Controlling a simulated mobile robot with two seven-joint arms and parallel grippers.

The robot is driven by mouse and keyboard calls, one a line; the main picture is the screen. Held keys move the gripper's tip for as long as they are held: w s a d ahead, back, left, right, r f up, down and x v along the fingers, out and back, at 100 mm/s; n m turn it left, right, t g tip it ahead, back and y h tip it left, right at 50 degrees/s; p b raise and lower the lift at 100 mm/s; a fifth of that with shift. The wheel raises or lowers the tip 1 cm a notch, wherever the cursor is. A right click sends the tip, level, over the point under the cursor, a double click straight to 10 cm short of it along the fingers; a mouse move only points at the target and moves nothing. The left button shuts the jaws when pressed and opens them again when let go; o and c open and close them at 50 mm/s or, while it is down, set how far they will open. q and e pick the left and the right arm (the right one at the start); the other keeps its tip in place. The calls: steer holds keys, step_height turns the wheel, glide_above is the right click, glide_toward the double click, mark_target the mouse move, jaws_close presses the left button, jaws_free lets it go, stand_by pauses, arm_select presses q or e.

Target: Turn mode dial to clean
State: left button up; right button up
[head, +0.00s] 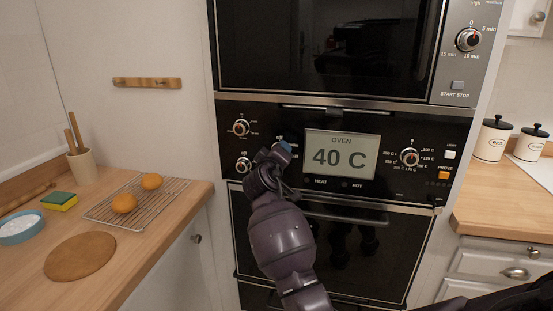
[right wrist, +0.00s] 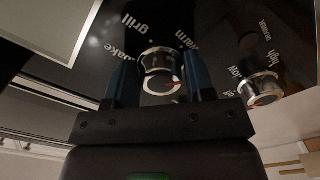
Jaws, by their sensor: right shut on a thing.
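The mode dial (right wrist: 160,62) is a silver knob on the black oven panel, with the words grill, warm and a partly hidden "bake" around it. A red mark shows on its face. My right gripper (right wrist: 155,85) has its two blue fingers on either side of the dial and is shut on it. In the head view my right gripper (head: 281,151) is at the panel just left of the oven display (head: 340,155), which reads 40 C. It hides most of the dial there. The clean label cannot be made out. My left gripper is not in view.
Two more knobs, upper (head: 241,127) and lower (head: 243,165), sit left of my gripper. A temperature knob (head: 410,157) is right of the display. The lower oven door handle (head: 340,217) runs below the panel. A wooden counter (head: 140,270) stands at left.

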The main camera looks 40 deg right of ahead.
steer(key=shift+f+m, duration=0.35)
steer(key=shift+m, duration=0.05)
steer(key=shift+w+m+b, duration=0.1)
steer(key=shift+m+b, duration=0.5)
steer(key=shift+m, duration=0.5)
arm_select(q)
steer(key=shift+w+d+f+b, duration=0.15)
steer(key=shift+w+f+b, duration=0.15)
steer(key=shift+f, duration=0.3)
arm_select(e)
steer(key=shift+r+m, duration=0.15)
steer(key=shift+m, duration=0.55)
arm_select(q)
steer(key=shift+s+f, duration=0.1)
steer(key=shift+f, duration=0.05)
arm_select(e)
steer(key=shift+r, duration=0.1)
steer(key=o, duration=0.9)
steer(key=shift+a, duration=0.1)
